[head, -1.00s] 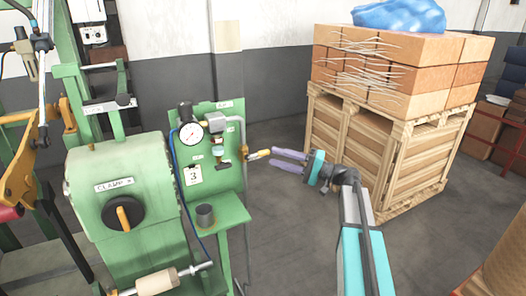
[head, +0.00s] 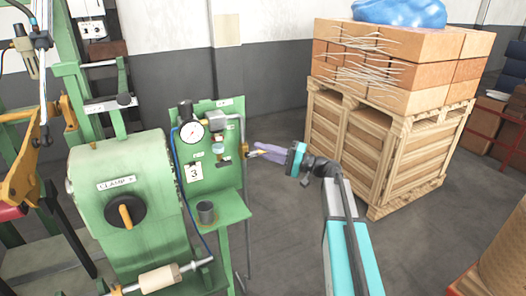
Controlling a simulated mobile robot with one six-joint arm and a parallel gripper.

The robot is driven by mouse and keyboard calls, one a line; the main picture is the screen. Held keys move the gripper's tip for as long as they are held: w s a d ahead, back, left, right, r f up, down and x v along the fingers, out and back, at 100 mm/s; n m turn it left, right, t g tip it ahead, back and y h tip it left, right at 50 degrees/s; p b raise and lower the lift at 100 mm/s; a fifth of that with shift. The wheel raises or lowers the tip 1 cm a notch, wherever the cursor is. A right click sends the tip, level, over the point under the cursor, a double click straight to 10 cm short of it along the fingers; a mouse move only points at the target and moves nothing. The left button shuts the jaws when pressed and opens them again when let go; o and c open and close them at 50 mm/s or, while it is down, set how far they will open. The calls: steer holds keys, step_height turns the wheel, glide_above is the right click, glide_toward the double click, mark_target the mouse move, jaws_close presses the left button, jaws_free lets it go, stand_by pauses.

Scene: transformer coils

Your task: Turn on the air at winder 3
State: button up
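The green air panel (head: 232,108) at winder 3 carries a round white pressure gauge (head: 191,131), a grey pipe and a tag (head: 194,173) reading "3". A valve with a yellow handle (head: 257,152) sticks out from the panel's right edge. My gripper (head: 262,150) comes from the right, its purple fingers at the handle and partly covering it. The fingers appear close together around or beside the handle; I cannot tell whether they grip it.
A green winder housing (head: 127,165) with a black and orange clamp knob (head: 126,211) stands at the left. A grey cup (head: 206,212) sits on the small green shelf. A wooden crate (head: 385,150) with stacked boxes (head: 400,60) stands behind my arm at the right. Floor between is clear.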

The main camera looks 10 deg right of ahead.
jaws_close()
